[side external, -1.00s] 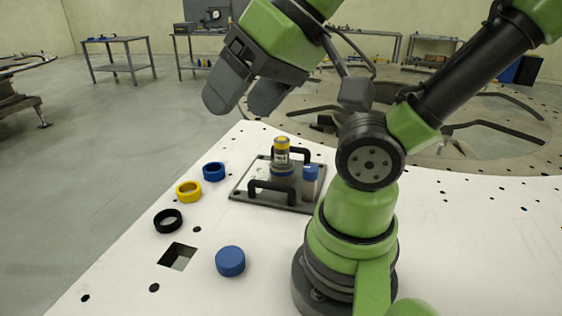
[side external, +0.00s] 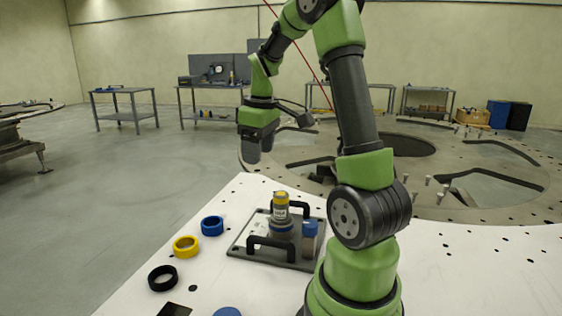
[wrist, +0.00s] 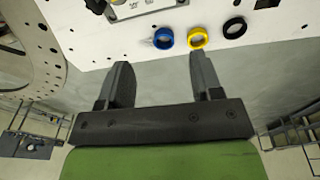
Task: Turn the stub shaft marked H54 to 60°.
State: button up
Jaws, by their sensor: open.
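A grey base plate (side external: 240,250) with two black handles lies on the white table. On it stands an upright stub shaft (side external: 281,212) with a yellow top, a pale label and a blue band near its foot. The label is too small to read, so I cannot confirm H54 or its angle. A shorter blue-capped post (side external: 310,238) stands to its right. My gripper (side external: 254,152) hangs above and beyond the plate, apart from it. The wrist view shows its fingers (wrist: 160,78) spread with nothing between them. Only the plate's edge (wrist: 145,14) shows there.
A blue ring (side external: 212,226), a yellow ring (side external: 186,247) and a black ring (side external: 162,278) lie left of the plate. A large slotted turntable (side external: 420,160) lies beyond the table.

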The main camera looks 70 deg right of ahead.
jog(key=g, duration=0.1)
send_over(281, 194)
jog(key=shift+n+y, duration=0.3)
jog(key=shift+n, duration=0.1)
notch_tip(281, 194, down, 5)
jog(key=shift+d, duration=0.15)
jog(key=shift+f, duration=4.4)
jog(key=shift+c, duration=0.2)
jog(key=c, duration=0.6)
jog(key=shift+c, duration=0.2)
jog(key=n, duration=1.2)
